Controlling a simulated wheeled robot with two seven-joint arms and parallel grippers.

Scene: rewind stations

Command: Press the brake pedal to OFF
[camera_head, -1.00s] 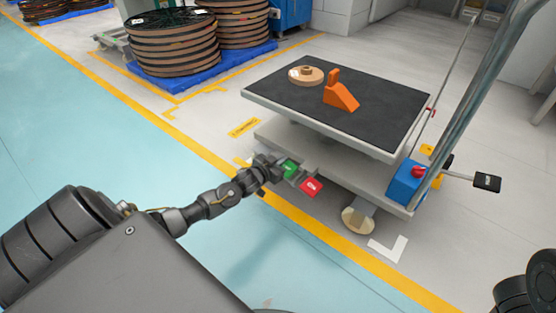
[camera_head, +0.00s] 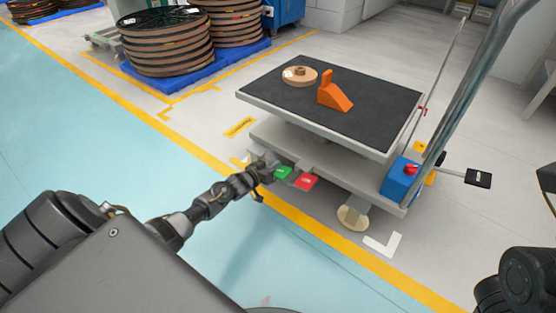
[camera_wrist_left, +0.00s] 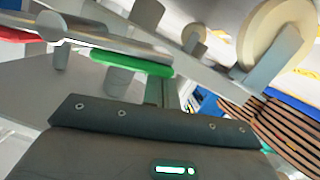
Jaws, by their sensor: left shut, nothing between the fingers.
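The brake pedal is a pair of plates low at the cart's near side, a green one (camera_head: 283,172) and a red one (camera_head: 306,182) to its right. The lettering is too small to read for certain. My left gripper (camera_head: 269,173) is shut and empty, with its tip at the left edge of the green plate; I cannot tell whether it touches. In the left wrist view the green plate (camera_wrist_left: 132,63) shows as a bar just beyond the dark gripper body, and a red part (camera_wrist_left: 28,34) is at the far left. My right gripper is not in view.
The cart's dark top (camera_head: 350,108) carries an orange wedge (camera_head: 334,92) and a round wooden disc (camera_head: 299,76). A blue box with a red button (camera_head: 411,169) sits at the cart's right. Cable reels (camera_head: 165,42) stand behind. The floor at left is clear.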

